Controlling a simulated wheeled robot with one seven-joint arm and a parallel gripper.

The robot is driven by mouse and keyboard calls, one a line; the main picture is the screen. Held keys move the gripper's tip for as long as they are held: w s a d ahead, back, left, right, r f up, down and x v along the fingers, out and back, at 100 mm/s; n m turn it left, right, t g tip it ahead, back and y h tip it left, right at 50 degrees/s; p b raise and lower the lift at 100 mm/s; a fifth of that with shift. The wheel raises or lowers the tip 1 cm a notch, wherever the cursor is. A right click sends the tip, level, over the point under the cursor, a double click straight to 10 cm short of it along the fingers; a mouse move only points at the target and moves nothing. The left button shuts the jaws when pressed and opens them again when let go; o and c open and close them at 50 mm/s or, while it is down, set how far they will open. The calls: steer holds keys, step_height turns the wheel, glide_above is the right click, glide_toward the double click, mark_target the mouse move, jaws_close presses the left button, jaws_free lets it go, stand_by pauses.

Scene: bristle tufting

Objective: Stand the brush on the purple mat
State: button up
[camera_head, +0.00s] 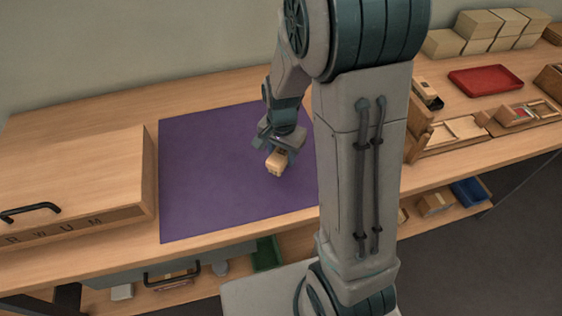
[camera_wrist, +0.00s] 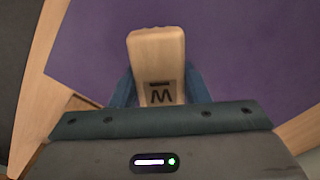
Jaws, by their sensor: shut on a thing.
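My gripper (camera_head: 277,148) is over the right part of the purple mat (camera_head: 205,175). It is shut on a small light wooden block (camera_head: 276,162), which appears to be the brush. In the wrist view the block (camera_wrist: 157,60) sticks out between the blue fingers (camera_wrist: 158,90) and bears a dark letter like a W with a line. The purple mat (camera_wrist: 240,50) fills most of the background there. I see no bristles; that side of the block is hidden. I cannot tell whether the block touches the mat.
A wooden box (camera_head: 75,180) with a black handle and letters stands left of the mat. Wooden fixtures (camera_head: 455,132) and a red tray (camera_head: 485,80) are at the right, with stacked blocks (camera_head: 490,30) behind. The mat's left and middle are clear.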

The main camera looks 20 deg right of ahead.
mark_target(282, 153)
steer(key=shift+f, duration=2)
steer(key=shift+f, duration=0.1)
steer(key=o, duration=0.9)
steer(key=shift+o, duration=0.2)
step_height(282, 153, up, 12)
steer(key=shift+s+p, duration=0.1)
steer(key=shift+p, duration=0.25)
steer(key=s+r+n+t, duration=0.1)
steer(key=s+r+n, duration=0.3)
steer(key=s, duration=0.2)
steer(key=s+r+n+t, duration=0.1)
steer(key=s+r+n, duration=0.3)
steer(key=s, duration=0.3)
steer(key=shift+s+d+n+t, duration=0.15)
steer(key=shift+s+n+t, duration=0.1)
steer(key=shift+n+t, duration=0.15)
